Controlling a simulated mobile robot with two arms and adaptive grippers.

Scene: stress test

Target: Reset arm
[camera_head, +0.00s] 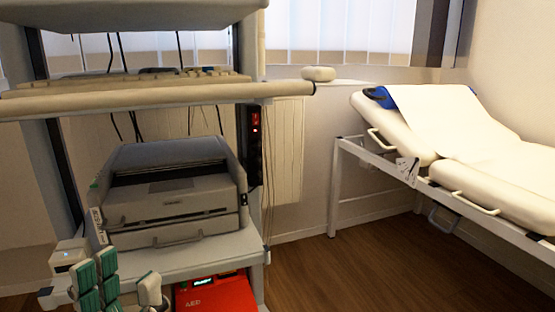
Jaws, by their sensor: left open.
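My left gripper (115,275) shows at the bottom left, with teal-padded pale fingers pointing up. It is open, and nothing shows between its fingers. It is in front of the lower left part of a medical cart, near the cart's shelf (205,256). Whether it touches the shelf cannot be told. My right gripper is not in view.
A grey printer (170,195) stands on the cart's shelf, with a red AED box (222,295) below. A keyboard (150,80) lies on the upper shelf. An examination bed (470,150) stands at the right. Wooden floor (350,275) between is clear.

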